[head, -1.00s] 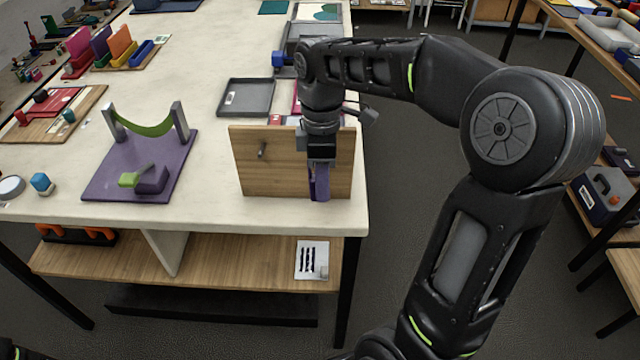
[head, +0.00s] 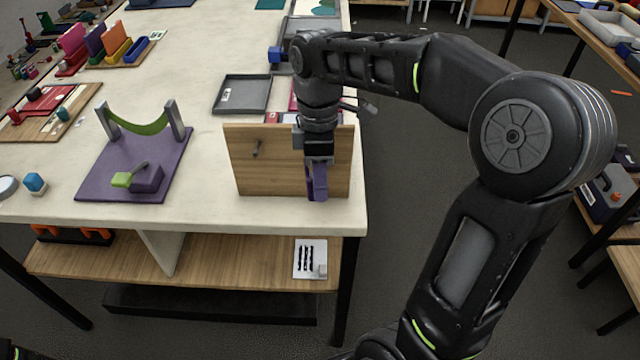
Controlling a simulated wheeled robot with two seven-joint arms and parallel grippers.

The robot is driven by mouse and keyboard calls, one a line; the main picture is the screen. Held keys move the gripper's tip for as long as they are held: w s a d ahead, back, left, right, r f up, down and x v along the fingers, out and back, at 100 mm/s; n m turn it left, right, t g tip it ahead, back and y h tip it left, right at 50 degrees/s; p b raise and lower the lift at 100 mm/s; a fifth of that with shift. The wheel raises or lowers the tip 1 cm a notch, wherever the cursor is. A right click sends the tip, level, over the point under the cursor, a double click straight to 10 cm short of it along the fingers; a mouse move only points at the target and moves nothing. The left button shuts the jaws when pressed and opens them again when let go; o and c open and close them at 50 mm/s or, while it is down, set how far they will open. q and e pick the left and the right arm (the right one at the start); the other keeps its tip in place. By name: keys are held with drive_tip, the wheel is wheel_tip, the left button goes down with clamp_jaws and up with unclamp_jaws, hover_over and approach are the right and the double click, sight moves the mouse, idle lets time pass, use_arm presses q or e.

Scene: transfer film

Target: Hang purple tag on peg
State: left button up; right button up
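A purple tag (head: 318,184) hangs from my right gripper (head: 317,165), which is shut on its upper part. The tag is in front of the right half of an upright wooden board (head: 285,184) at the table's front edge. A grey peg (head: 257,148) sticks out of the board's left half, with nothing on it. The gripper and tag are to the right of the peg, and the tag's lower end reaches near the board's bottom edge. The gripper's fingertips are small and partly hidden by the tag. My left gripper is not in view.
A purple base (head: 100,180) with two grey posts and a green sling stands left of the board. A grey tray (head: 243,95) lies behind the board. A blue block (head: 36,183) is at the far left. Bare tabletop (head: 205,190) lies between purple base and board.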

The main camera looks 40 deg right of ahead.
drive_tip(key=r+p, duration=0.1)
drive_tip(key=r, duration=0.1)
drive_tip(key=r+p, duration=0.2)
drive_tip(key=r, duration=0.1)
drive_tip(key=w+r+p, duration=0.1)
drive_tip(key=r+p, duration=0.1)
drive_tip(key=shift+w+d+r, duration=0.1)
drive_tip(key=shift+d+r, duration=0.2)
drive_tip(key=shift+d, duration=0.1)
drive_tip(key=shift+a, duration=0.2)
drive_tip(key=shift+s+f, duration=0.1)
drive_tip(key=shift+s, duration=0.1)
